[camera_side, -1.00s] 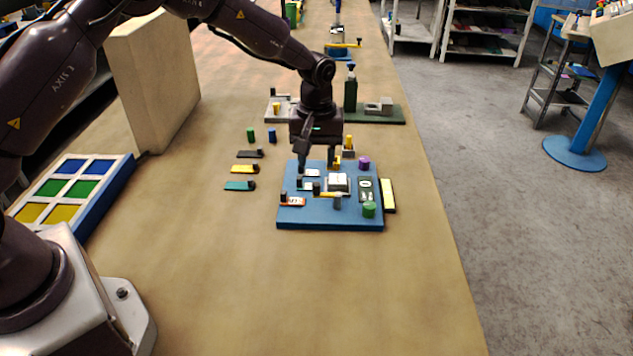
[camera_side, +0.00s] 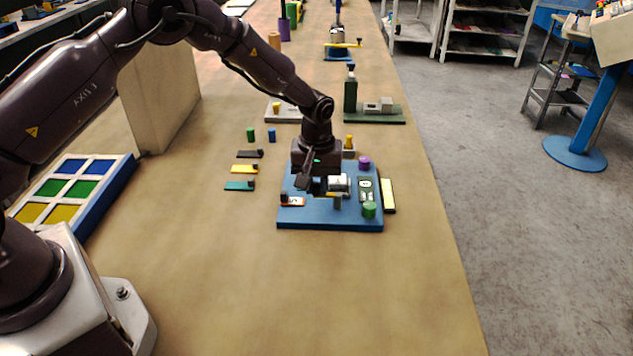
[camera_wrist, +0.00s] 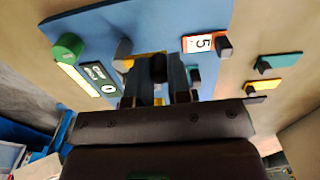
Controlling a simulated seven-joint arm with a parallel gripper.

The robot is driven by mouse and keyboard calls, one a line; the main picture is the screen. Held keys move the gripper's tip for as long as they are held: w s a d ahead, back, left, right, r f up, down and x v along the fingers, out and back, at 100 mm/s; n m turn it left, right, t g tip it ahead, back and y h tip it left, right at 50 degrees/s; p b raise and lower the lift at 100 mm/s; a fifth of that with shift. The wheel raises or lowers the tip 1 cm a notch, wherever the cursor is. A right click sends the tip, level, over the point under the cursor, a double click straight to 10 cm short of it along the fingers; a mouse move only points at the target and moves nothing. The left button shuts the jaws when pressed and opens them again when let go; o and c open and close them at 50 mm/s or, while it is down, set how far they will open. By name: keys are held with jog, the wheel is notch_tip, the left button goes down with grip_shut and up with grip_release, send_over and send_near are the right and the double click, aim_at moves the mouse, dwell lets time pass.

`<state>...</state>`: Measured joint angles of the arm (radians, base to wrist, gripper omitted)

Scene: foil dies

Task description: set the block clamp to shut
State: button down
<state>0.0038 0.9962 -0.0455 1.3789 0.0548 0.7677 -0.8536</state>
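The blue die plate (camera_side: 330,219) lies on the bench and also shows in the wrist view (camera_wrist: 200,28). A clamp with a yellow lever (camera_side: 331,194) sits on it beside a pale block (camera_side: 339,183). In the wrist view, part of the yellow lever (camera_wrist: 124,64) shows near a dark knob (camera_wrist: 158,68). My gripper (camera_side: 314,187) is low over the plate at the clamp and hides much of the lever. In the wrist view my gripper's fingers (camera_wrist: 161,90) stand apart on either side of the knob. I cannot tell whether they press on it.
A green knob (camera_side: 369,210), a purple knob (camera_side: 364,163) and a numbered card (camera_side: 292,201) are also on the plate. Small coloured strips (camera_side: 240,185) lie to its left. A tray with coloured squares (camera_side: 70,188) is farther left. The bench in front is clear.

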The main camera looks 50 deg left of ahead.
aim_at(338, 184)
jog(key=shift+w, duration=0.1)
jog(key=m, duration=0.3)
jog(key=shift+w+a, duration=0.35)
jog(key=shift+w, duration=0.05)
jog(key=m, duration=0.1)
jog(key=w+m, duration=0.1)
jog(key=shift+a+m, duration=0.2)
jog(key=shift+m, duration=0.1)
jog(key=m, duration=0.2)
jog(key=w+m, duration=0.2)
jog(key=m, duration=0.1)
jog(key=shift+m, duration=0.3)
jog(key=m, duration=0.1)
jog(key=w+m, duration=0.1)
jog(key=m, duration=0.1)
jog(key=shift+w+d, duration=0.15)
jog(key=shift+w+d+r+m, duration=0.1)
jog(key=shift+w+d+m, duration=0.15)
jog(key=shift+m, duration=0.7)
jog(key=shift+w+d+m, duration=0.15)
jog(key=shift+w+m, duration=0.1)
jog(key=shift+m, duration=0.7)
jog(key=c, duration=1.1)
grip_release()
jog(key=shift+o, duration=0.2)
